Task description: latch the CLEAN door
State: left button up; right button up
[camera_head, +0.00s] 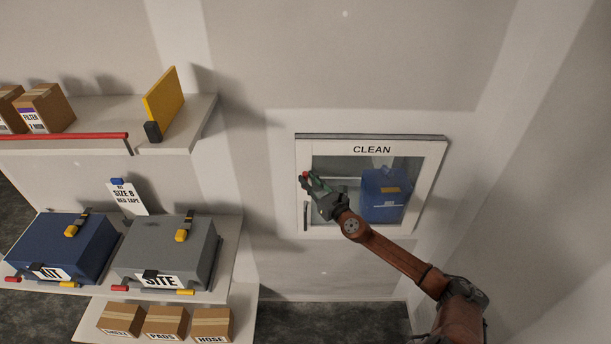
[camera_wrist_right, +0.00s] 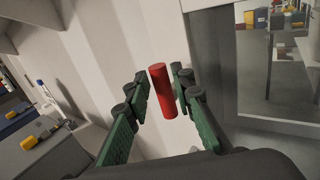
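The CLEAN door (camera_head: 372,149) is a white-framed glass panel in the wall, and it looks flush with its frame. A dark vertical pull (camera_head: 305,216) is on its left side. My right gripper (camera_head: 312,181) is in front of the door's upper left part. A red cylindrical handle (camera_wrist_right: 162,91) lies between its spread green fingers in the right wrist view; its red end (camera_head: 306,174) shows in the head view. The fingers (camera_wrist_right: 160,88) stand on both sides of it, with no clear grip seen. The handle's mount is hidden. My left gripper is not in view.
A blue case (camera_head: 384,195) stands behind the glass. At left, shelves hold a blue KIT case (camera_head: 60,245), a grey SITE case (camera_head: 165,250) and cartons (camera_head: 45,108). A yellow panel (camera_head: 163,100) stands on the upper shelf. The wall right of the door is clear.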

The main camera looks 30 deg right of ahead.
jog(key=shift+w, duration=1.2)
jog(key=shift+c, duration=0.5)
grip_shut()
